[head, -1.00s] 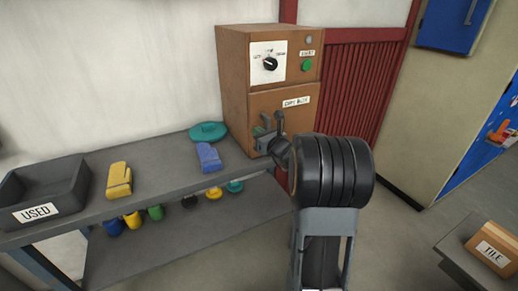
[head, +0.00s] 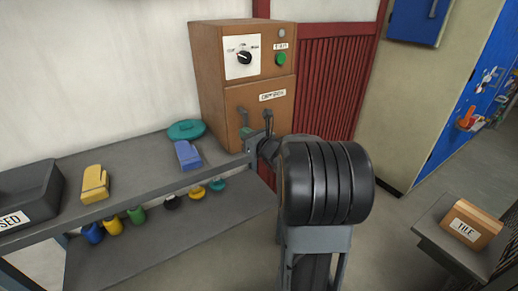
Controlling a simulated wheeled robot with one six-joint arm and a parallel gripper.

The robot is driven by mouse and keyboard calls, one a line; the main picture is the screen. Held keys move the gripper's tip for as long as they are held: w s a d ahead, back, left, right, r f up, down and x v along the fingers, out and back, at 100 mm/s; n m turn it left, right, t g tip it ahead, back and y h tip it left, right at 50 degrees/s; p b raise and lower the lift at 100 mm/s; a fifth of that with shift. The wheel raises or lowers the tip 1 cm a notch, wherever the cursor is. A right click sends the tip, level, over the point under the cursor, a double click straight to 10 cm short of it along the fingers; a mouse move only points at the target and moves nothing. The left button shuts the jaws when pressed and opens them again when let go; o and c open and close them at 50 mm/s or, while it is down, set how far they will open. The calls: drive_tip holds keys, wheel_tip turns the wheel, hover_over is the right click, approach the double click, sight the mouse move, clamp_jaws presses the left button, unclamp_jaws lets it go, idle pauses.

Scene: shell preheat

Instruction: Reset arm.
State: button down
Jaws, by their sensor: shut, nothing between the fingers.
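My gripper (head: 256,128) is small in the head view, in front of the lower front of the brown wooden cabinet (head: 205,75). It is shut and holds nothing. My dark arm (head: 325,183) stands in front of it and hides part of the shelf's right end. The cabinet has a dial (head: 244,57), a green button (head: 281,60) and a labelled lower door (head: 258,96). The door looks closed. I cannot tell whether the gripper touches the cabinet.
A grey shelf (head: 130,160) holds a black bin (head: 25,190), a yellow mitt (head: 95,184), a blue mitt (head: 188,155) and a teal lid (head: 186,130). Several coloured items sit below. A box marked TILE (head: 470,224) is on a side table at right. Floor is free between.

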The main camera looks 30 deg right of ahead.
drive_tip(key=s, duration=0.8)
drive_tip(key=s+a+f+n+g+y+p, duration=0.2)
drive_tip(key=s+a+f+n+g, duration=0.3)
drive_tip(key=n, duration=0.4)
drive_tip(key=s+a+f+n+g+y+p, duration=0.1)
drive_tip(key=s+a+f+n+g+y, duration=0.1)
drive_tip(key=a+n+g, duration=0.6)
drive_tip(key=s+a+r+n+h+p, duration=0.2)
drive_tip(key=s+r+n+h+p, duration=0.1)
drive_tip(key=n, duration=0.6)
drive_tip(key=s+a+r+n+g+h+p, duration=0.1)
drive_tip(key=s+a+r+n+h+p, duration=0.2)
drive_tip(key=r+n+p, duration=0.3)
drive_tip(key=s+r+n, duration=0.1)
drive_tip(key=n, duration=0.1)
drive_tip(key=shift+s+a+r+n, duration=0.25)
drive_tip(key=shift+a+r+n, duration=0.05)
drive_tip(key=shift+r+n, duration=0.1)
drive_tip(key=c, duration=1.8)
unclamp_jaws()
